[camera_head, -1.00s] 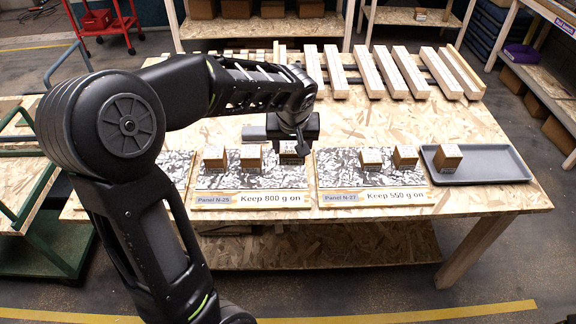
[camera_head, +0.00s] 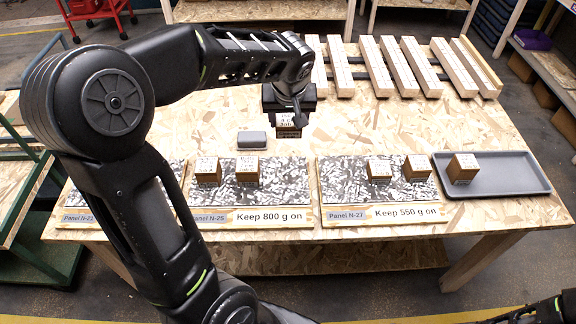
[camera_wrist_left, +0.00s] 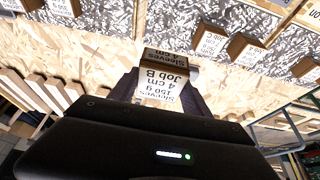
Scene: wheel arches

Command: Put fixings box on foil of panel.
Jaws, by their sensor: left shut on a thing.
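My left gripper (camera_head: 288,108) is shut on a small brown fixings box (camera_head: 288,130) with a white label. In the left wrist view this box (camera_wrist_left: 165,80) reads "Sleeves 4 cm", "Job B" and "150 g". It appears raised, behind the foil of panel N-25 (camera_head: 285,188). That foil bears two boxes (camera_head: 208,172) (camera_head: 247,171), and its strip reads "Keep 800 g on". Panel N-27's foil (camera_head: 340,185), marked "Keep 550 g on", bears two boxes (camera_head: 379,170) (camera_head: 417,168). My right gripper is not in view.
A dark tray (camera_head: 510,178) at the table's right holds one box (camera_head: 462,168). A small grey block (camera_head: 251,140) lies behind panel N-25. Pale wooden battens (camera_head: 405,68) lie along the back. Panel N-21 (camera_head: 85,205) is partly hidden by my left arm. Bare board (camera_head: 365,125) lies between battens and panels.

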